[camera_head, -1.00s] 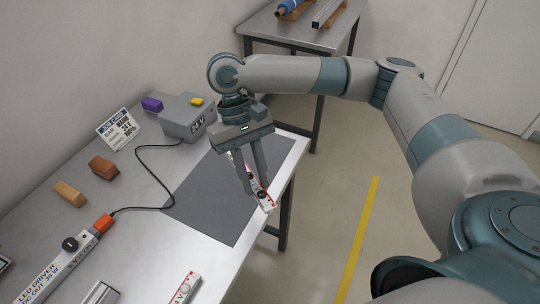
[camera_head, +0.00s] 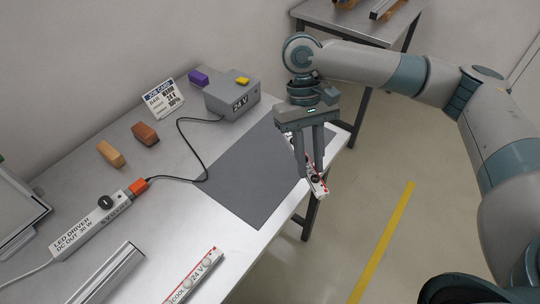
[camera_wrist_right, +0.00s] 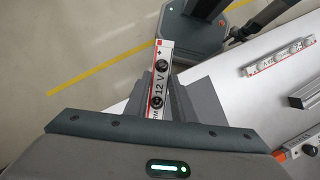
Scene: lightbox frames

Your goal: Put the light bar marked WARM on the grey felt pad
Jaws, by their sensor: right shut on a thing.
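A second bar (camera_head: 196,274), marked COOL and 24 V, lies at the table's front. My left gripper is out of view.
A grey 24 V box (camera_head: 231,98) stands behind the pad, its black cable running to the LED driver (camera_head: 90,227). The pad's middle is clear.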

